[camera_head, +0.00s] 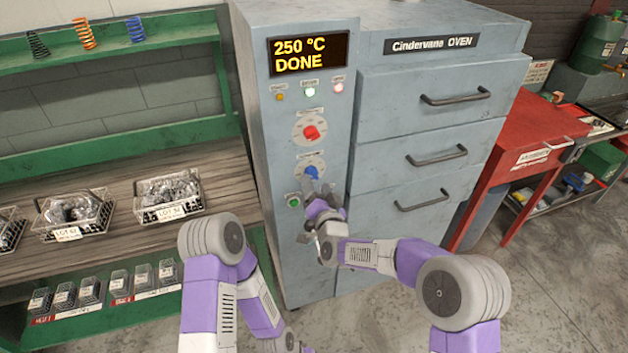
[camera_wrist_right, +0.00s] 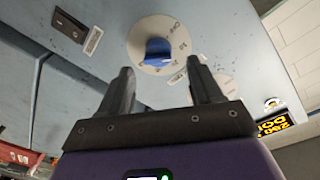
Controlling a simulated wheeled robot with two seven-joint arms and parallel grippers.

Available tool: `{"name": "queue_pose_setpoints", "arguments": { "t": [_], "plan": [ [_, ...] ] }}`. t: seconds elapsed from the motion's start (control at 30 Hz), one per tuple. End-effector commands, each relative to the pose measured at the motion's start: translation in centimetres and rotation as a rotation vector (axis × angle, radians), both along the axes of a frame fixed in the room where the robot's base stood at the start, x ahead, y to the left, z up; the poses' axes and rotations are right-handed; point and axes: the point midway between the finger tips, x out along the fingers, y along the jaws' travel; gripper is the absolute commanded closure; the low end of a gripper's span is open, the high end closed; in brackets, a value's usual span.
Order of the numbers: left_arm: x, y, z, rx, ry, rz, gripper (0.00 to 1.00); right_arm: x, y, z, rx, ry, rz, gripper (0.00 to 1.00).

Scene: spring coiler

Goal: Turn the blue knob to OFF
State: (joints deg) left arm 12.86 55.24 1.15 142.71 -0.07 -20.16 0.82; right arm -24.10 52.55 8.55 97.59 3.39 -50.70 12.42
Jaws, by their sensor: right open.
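The blue knob (camera_head: 312,173) sits on a round white dial on the oven's front panel, below the red knob (camera_head: 311,132). In the right wrist view the blue knob (camera_wrist_right: 157,51) shows just beyond the fingertips, roughly centred between them.
The grey oven (camera_head: 430,80) has several drawers with protruding handles (camera_head: 437,157) right of the panel. Its display (camera_head: 308,54) reads 250 °C DONE. A green bench (camera_head: 120,290) with wire baskets (camera_head: 168,197) stands left, a red table (camera_head: 530,140) right.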

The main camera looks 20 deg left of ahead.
Motion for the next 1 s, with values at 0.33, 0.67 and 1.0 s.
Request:
{"name": "queue_pose_setpoints", "arguments": {
  "t": [0.33, 0.67, 1.0],
  "plan": [
    [0.0, 0.0, -0.2, 0.0, 0.0, 0.0, 0.57, 3.2, 1.7, -0.2, -0.002, 0.001, -0.001, 0.36],
    [0.0, 0.0, -0.2, 0.0, 0.0, 0.0, 0.57, 3.6, 2.0, -0.2, -0.003, 0.003, 0.0, 0.36],
    [0.0, 0.0, -0.2, 0.0, 0.0, 0.0, 0.57, 3.6, 1.9, -0.2, -0.003, 0.003, 0.0, 0.76]
  ]
}}
